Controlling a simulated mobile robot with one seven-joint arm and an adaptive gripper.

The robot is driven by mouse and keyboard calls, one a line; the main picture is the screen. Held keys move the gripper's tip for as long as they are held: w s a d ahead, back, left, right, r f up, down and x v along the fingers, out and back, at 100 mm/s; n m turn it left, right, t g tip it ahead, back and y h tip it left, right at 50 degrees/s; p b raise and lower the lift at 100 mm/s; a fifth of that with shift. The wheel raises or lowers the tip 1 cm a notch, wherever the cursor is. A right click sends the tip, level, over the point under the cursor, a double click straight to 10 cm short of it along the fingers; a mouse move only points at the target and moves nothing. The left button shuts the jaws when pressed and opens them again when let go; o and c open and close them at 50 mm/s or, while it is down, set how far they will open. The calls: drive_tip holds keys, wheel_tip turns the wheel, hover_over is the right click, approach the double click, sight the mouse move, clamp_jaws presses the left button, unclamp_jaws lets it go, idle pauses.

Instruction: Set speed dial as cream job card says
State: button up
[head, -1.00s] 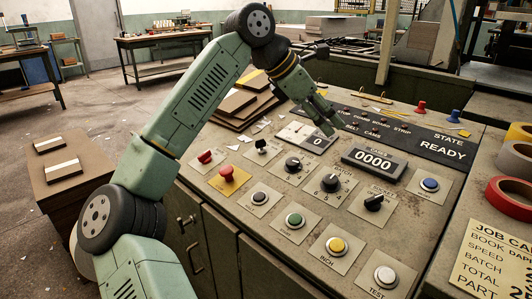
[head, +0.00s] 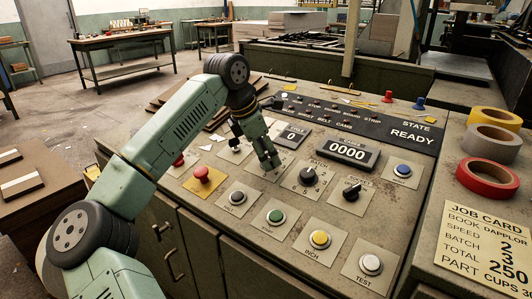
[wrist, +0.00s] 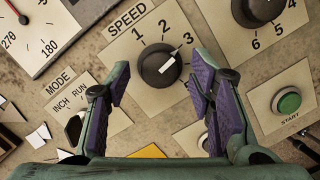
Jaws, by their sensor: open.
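The speed dial (wrist: 160,68) is a dark round knob on a cream plate marked SPEED, with 1, 2 and 3 visible. Its white pointer line aims up and right, roughly toward 3. My gripper (wrist: 163,64) is open, with its purple-padded fingers on either side of the knob in the wrist view; I cannot tell whether they touch it. In the head view my gripper (head: 270,164) points down at the panel and hides the dial. The cream job card (head: 478,245) lies at the right and reads SPEED 2, BATCH 3, TOTAL 250.
The batch dial (head: 309,175), green start button (head: 275,216) and red mushroom button (head: 203,174) are close around. The mode switch (wrist: 75,125) is near my left finger. A counter display (head: 347,152) reads 0000. Tape rolls (head: 488,172) stand beside the card.

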drive_tip(key=shift+w+d+f, duration=0.1)
drive_tip(key=shift+f, duration=0.2)
drive_tip(key=shift+c, duration=0.5)
drive_tip(key=c, duration=1.1)
